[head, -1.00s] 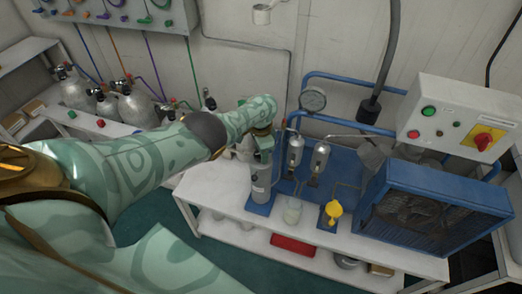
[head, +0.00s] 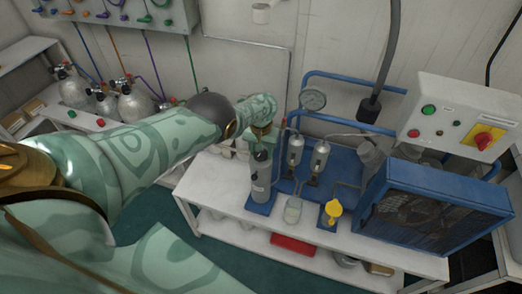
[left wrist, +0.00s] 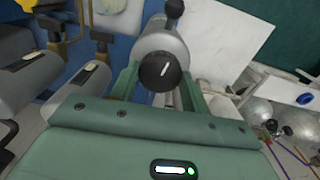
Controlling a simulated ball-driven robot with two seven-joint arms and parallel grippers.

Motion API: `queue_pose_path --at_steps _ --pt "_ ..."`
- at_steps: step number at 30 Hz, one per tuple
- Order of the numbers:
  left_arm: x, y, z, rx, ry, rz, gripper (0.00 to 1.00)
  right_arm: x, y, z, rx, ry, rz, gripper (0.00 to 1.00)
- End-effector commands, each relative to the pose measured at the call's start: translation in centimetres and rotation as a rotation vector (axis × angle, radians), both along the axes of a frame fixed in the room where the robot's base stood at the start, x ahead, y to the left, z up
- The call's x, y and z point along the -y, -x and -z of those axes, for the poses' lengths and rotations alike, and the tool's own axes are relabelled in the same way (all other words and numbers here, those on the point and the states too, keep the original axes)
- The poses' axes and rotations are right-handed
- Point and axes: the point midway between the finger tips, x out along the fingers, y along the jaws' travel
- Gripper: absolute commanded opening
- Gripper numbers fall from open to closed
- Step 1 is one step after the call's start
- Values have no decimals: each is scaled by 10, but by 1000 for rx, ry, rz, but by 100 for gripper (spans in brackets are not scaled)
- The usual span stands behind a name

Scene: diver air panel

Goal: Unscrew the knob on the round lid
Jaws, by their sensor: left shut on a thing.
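The black round knob (left wrist: 158,70) with a white mark sits at the end of a grey cylinder in the left wrist view. My left gripper (left wrist: 160,82) has a green finger on each side of the knob and is shut on it. In the head view, my left gripper (head: 263,137) is at the top of the upright grey cylinder (head: 261,178), which stands on a blue base on the white bench. It hides the knob there. The round lid under the knob is mostly hidden, so I cannot tell its edge. My right gripper is not in view.
Two metal filters (head: 295,150) stand just right of the cylinder. A glass jar (head: 293,211) and a yellow funnel (head: 333,208) are in front. A blue fan unit (head: 425,210) fills the bench's right side. The bench's left part (head: 212,178) has clear white surface.

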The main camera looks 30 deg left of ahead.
Motion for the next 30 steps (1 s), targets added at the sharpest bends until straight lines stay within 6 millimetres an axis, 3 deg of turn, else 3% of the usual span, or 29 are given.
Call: queue_pose_path --at_steps 12,28,29,30 --pt "0 0 0 0 1 -175 23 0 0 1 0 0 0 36" --pt "0 0 0 1 1 -198 23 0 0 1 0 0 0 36" --pt "0 0 0 1 1 -198 55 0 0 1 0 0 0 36" --pt "0 0 0 1 1 -198 66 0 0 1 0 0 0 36"
